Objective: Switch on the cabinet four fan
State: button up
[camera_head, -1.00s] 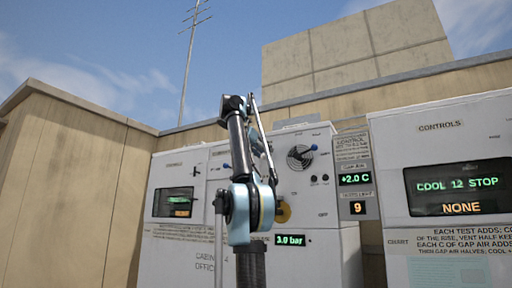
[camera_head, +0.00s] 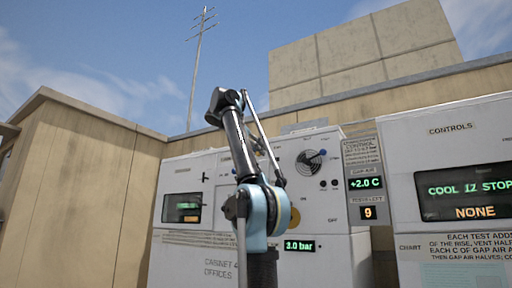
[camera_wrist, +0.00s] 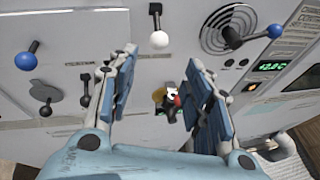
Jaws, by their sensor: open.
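A white cabinet lettered "CABINET 4 OFFICES" (camera_head: 221,270) stands behind my arm in the head view. Its face carries a round dial (camera_head: 311,162) with a blue-tipped lever, a yellow disc (camera_head: 294,221) partly hidden by my arm, and an "OFF" label (camera_head: 334,221). In the wrist view my gripper (camera_wrist: 161,60) is open, its blue fingers facing the panel. A white-ball lever (camera_wrist: 159,39) shows just beyond and between the fingertips. A small red, black and white part (camera_wrist: 172,100) shows deeper between the fingers, before the yellow disc. I cannot tell which control is the fan switch.
In the wrist view, a blue-ball lever (camera_wrist: 27,61) and a dark lever (camera_wrist: 46,106) are at left. Displays show "3.0 bar" (camera_head: 299,246), "+2.0 C" (camera_head: 366,183) and "9" (camera_head: 368,212). A control unit (camera_head: 450,150) at right reads "COOL 12 STOP" and "NONE".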

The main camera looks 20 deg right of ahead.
jog(key=shift+s+a, duration=0.35)
jog(key=shift+a, duration=0.25)
jog(key=shift+s+a, duration=0.35)
jog(key=shift+a, duration=0.2)
